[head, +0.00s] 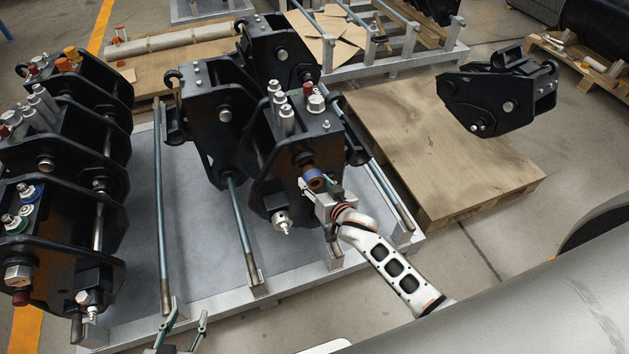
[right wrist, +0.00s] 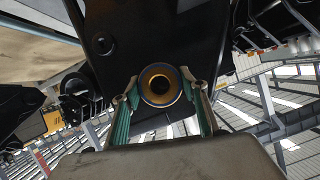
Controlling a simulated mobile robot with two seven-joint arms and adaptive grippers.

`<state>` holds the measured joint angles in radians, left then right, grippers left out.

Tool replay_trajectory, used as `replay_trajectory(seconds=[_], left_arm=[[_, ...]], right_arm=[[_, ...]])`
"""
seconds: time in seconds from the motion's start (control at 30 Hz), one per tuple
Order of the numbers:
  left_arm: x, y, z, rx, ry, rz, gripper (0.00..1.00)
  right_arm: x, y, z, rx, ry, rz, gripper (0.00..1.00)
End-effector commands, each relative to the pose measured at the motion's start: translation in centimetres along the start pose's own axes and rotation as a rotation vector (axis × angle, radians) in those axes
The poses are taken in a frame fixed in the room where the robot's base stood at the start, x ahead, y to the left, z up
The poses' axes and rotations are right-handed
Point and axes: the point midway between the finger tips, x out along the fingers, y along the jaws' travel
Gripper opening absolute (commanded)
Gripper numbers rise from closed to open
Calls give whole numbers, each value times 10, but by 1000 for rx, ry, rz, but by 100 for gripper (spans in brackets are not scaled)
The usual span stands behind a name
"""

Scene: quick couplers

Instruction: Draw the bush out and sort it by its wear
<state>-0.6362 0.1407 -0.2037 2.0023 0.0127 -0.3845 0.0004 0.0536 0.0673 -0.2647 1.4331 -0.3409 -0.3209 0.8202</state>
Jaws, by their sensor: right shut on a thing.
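The bush (head: 315,181) is a short bronze-brown ring with a blue band. It is at the front plate of the middle black quick coupler (head: 287,185). In the right wrist view the bush (right wrist: 146,85) faces me end on, with a dark open bore and a golden inner ring. My right gripper (head: 327,197) is shut on it, one green-padded finger on each side; it also shows in the right wrist view (right wrist: 161,108). How far the bush sits in the plate is unclear. My left gripper (head: 186,323) is open and empty at the bottom edge.
More black couplers stand on the left (head: 65,140) and behind. Blue-grey rods (head: 160,200) rise along the grey metal pallet (head: 205,285). A wooden board (head: 440,155) carries another coupler (head: 497,95) at right. A large grey cylindrical surface (head: 530,275) fills the lower right.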

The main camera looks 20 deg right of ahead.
Motion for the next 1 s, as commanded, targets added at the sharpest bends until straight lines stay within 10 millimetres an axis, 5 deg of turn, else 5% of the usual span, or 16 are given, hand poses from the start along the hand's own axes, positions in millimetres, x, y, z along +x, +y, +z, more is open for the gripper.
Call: replay_trajectory(seconds=[1.0], left_arm=[[-8,-6,-21,3,16,-6,40]], right_arm=[[-37,-1,14,1,3,-1,17]])
